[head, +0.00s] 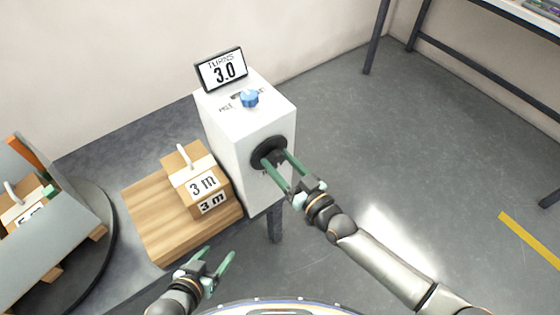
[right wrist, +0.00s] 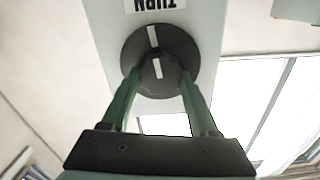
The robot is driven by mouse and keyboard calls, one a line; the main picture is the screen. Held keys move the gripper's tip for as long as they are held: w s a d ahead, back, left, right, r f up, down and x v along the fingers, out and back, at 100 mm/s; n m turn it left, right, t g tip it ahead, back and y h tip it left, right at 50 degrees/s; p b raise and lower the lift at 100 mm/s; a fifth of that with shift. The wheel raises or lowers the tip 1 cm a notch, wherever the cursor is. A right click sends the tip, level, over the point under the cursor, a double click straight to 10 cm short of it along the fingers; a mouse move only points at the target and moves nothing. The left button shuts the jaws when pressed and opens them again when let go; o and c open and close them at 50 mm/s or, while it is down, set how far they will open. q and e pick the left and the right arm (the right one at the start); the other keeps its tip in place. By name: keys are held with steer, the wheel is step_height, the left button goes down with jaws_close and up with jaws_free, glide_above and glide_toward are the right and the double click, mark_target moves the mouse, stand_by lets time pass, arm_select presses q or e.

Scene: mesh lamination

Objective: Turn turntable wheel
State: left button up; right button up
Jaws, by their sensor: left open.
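A white box (head: 226,125) carries a black round wheel (head: 262,143) with a smaller hub on its side; the wheel also shows in the right wrist view (right wrist: 187,48), below a "TURN" label, with white marks on wheel and hub. My right gripper (head: 279,166) is at the wheel. In the right wrist view its green fingers (right wrist: 159,88) lie along both sides of the hub, seemingly closed on it. A display (head: 221,69) on the box reads "TURNS 3.0". My left gripper (head: 216,269) is open and empty, in front of a wooden block.
A blue knob (head: 249,98) is on the box top. A "3 m" carton (head: 184,162) sits on the wooden block (head: 150,220). A dark round turntable (head: 107,205) with a grey divider and another carton is at left.

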steer(key=c, duration=0.8)
arm_select(q)
steer(key=shift+s+f, duration=0.25)
steer(key=shift+f, duration=0.1)
arm_select(e)
steer(key=shift+m, duration=0.8)
steer(key=o, duration=1)
steer(key=shift+c, duration=0.2)
arm_select(q)
steer(key=shift+w+d+r, duration=0.1)
steer(key=shift+w+r, duration=0.05)
steer(key=shift+r, duration=0.05)
arm_select(e)
steer(key=o, duration=0.4)
steer(key=shift+d, duration=0.1)
arm_select(q)
steer(key=shift+s+a, duration=0.25)
arm_select(e)
steer(key=shift+v, duration=6.25)
arm_select(q)
steer(key=shift+r+p, duration=0.2)
steer(key=shift+p, duration=0.1)
